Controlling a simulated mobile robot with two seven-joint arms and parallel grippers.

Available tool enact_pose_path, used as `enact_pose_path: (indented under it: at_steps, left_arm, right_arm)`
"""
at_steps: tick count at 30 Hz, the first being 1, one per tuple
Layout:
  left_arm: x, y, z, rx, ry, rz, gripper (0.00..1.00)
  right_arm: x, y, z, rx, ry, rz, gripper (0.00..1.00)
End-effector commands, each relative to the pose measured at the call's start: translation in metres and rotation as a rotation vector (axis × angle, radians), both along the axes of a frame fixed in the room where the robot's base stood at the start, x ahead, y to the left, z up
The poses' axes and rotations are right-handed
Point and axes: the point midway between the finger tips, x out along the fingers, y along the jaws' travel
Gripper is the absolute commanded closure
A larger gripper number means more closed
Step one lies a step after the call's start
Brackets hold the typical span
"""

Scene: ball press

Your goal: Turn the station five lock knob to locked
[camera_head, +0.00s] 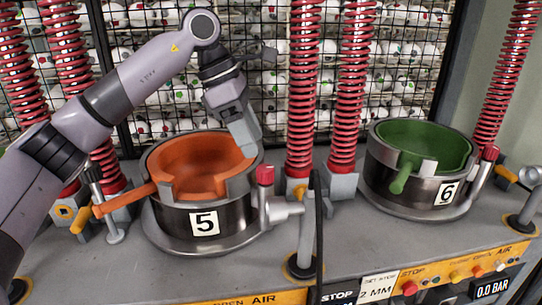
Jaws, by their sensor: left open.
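Station five is a dark metal cup (238,222) with a "5" label and an orange inner mould (190,160). An orange handle (125,200) sticks out to its left. A red-capped knob (265,174) stands upright on its right side, with a grey fitting below; I cannot tell for sure that this is the lock knob, or its setting. My left gripper (243,143) points down over the right rear rim of the cup, behind and left of the red cap. It is open, though its finger gap is hard to see. My right gripper is out of view.
Station six (408,190), with a green mould and its own red cap (490,153), stands at the right. Red coil springs (303,90) rise behind. A grey post (305,235) and black cable stand right of station five. Control panels line the front edge.

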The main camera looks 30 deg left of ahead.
Motion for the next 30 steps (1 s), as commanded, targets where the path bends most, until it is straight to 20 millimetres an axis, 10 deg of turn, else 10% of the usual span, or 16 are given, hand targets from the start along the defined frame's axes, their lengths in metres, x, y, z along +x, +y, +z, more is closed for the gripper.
enact_pose_path:
  at_steps: [12,23,30]
  left_arm:
    - [0.009,-0.021,-0.053,0.0,0.001,0.0,0.39]
    - [0.01,-0.024,-0.061,-0.001,0.0,0.0,0.39]
    - [0.01,-0.023,-0.061,-0.001,0.0,0.0,0.95]
  right_arm:
    - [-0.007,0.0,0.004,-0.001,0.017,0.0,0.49]
    - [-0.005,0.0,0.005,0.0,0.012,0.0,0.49]
    - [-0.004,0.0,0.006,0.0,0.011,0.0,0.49]
